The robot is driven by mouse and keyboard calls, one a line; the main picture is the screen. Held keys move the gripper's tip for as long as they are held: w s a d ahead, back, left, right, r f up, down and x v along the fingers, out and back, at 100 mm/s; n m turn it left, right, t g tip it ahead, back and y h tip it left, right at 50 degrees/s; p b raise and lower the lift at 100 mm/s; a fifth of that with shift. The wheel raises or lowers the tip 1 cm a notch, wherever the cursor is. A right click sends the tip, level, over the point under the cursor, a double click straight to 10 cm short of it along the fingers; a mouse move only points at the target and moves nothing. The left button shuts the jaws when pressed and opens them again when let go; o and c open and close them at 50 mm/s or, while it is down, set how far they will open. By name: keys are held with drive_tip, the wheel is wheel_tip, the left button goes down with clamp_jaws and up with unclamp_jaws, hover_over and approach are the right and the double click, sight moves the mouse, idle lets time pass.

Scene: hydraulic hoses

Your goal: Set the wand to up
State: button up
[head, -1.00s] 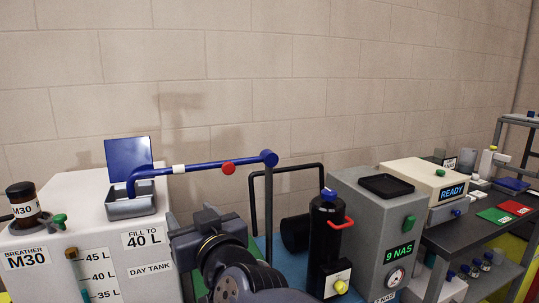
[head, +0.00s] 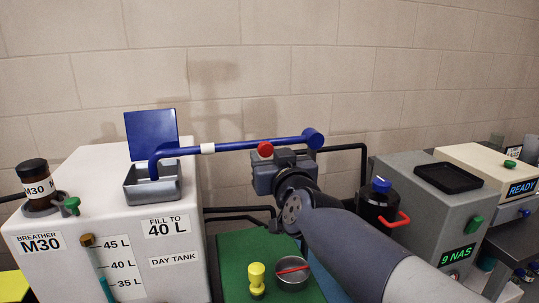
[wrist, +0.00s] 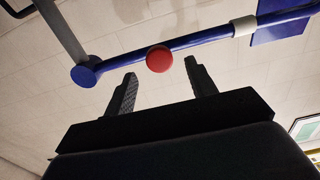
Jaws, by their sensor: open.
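The blue wand (head: 235,146) runs from a pivot (head: 313,139) at the right to a bent end over the grey filler box (head: 152,186) on the day tank. It lies nearly level, its left end down at the box. A red knob (head: 265,149) sits on the wand. My gripper (head: 281,158) is just below the wand near the knob. In the wrist view my open gripper (wrist: 160,82) points at the wand (wrist: 205,37), with the red knob (wrist: 159,58) between and just beyond the fingertips. I cannot tell whether they touch.
The white day tank (head: 120,225) stands at left, with a blue lid (head: 152,134) open behind the filler box. A black cylinder (head: 380,205) and a grey unit (head: 435,215) stand at right. A green mat (head: 235,270) holds a yellow item (head: 256,280) and a metal bowl (head: 292,272).

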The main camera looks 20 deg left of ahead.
drive_tip(key=shift+x, duration=1.4)
drive_tip(key=shift+c, duration=0.5)
clamp_jaws()
